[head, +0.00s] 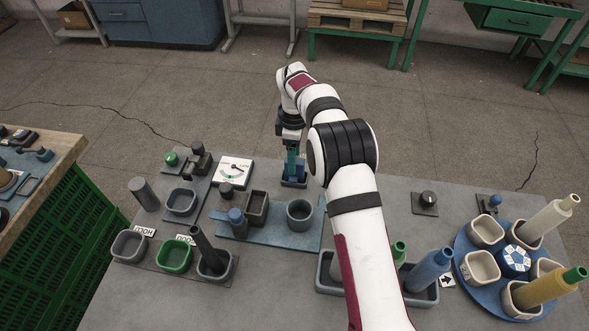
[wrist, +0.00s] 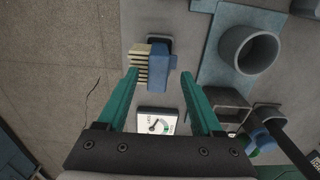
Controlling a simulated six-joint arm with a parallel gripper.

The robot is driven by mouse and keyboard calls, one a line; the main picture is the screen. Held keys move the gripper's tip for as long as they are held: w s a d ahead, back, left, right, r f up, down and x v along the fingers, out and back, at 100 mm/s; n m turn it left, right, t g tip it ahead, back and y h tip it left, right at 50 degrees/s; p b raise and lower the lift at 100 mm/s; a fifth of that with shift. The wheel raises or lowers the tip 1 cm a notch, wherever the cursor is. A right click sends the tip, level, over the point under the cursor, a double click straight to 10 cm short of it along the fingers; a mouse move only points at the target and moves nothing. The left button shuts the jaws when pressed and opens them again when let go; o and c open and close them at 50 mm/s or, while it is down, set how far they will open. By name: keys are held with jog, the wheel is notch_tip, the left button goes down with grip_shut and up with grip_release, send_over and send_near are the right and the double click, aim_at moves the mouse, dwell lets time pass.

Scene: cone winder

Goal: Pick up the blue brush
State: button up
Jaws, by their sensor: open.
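The blue brush (wrist: 160,72) shows in the wrist view as a blue block with cream bristles along its left side. A dark piece, perhaps its stand, shows at its far end. In the head view the brush (head: 296,180) is a blue shape at the table's far edge, partly hidden by my gripper. My gripper (wrist: 160,74) is open and empty, with its green fingertips to the left and right of the brush in the wrist view. In the head view my gripper (head: 291,157) points down just above the brush. I cannot tell whether either finger touches it.
A white dial gauge (head: 234,172) stands left of the brush. A blue-grey plate (head: 270,235) with a round grey cup (head: 299,213) lies nearer. A blue turntable (head: 472,275) with cups and cones is at the right.

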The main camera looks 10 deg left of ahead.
notch_tip(320, 180, down, 4)
jog(key=shift+w+r, duration=0.1)
jog(key=shift+w, duration=0.05)
grip_shut()
